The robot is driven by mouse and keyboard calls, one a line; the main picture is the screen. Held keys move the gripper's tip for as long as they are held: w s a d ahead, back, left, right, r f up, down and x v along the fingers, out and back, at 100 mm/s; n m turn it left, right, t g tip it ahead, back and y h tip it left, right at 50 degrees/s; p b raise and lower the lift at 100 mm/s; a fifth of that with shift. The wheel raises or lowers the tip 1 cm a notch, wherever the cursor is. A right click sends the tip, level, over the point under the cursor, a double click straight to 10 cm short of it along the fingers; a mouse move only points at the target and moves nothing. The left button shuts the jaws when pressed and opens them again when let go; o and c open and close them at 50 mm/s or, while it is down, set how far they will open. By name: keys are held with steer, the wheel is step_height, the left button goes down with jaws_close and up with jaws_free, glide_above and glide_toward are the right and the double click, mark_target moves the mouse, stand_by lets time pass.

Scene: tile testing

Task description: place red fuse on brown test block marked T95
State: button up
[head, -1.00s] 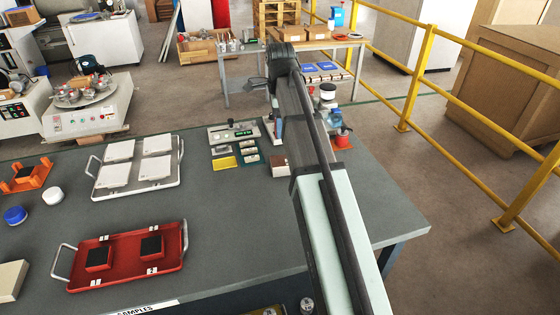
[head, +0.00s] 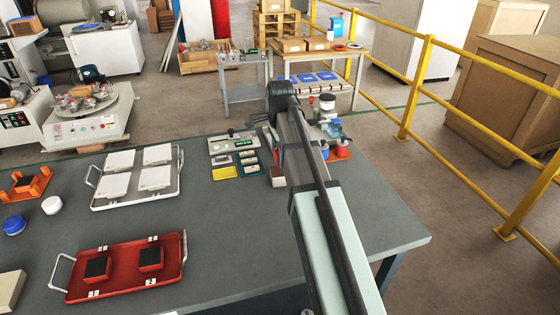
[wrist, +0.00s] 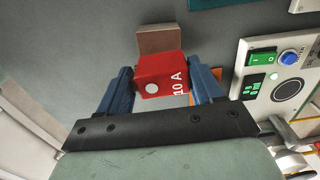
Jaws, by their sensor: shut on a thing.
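My gripper (wrist: 162,82) is shut on a red fuse (wrist: 153,66) marked "10 A", with one blue finger on each side of it. In the wrist view a brown block (wrist: 160,40) shows just beyond the fuse, partly covered by it. I cannot tell whether they touch. No T95 mark is readable. In the head view a brown block (head: 278,178) sits on the table left of my arm. My arm hides the gripper and the fuse there.
A control panel (wrist: 285,80) with a green switch and blue button lies right of my gripper in the wrist view. A red tray (head: 125,272) with black-topped blocks and a white tray (head: 135,186) stand at left. The table's front right is clear.

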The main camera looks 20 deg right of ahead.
steer(key=shift+f, duration=1.55)
steer(key=shift+f, duration=0.1)
steer(key=o, duration=1.1)
step_height(320, 180, up, 12)
steer(key=shift+r, duration=0.1)
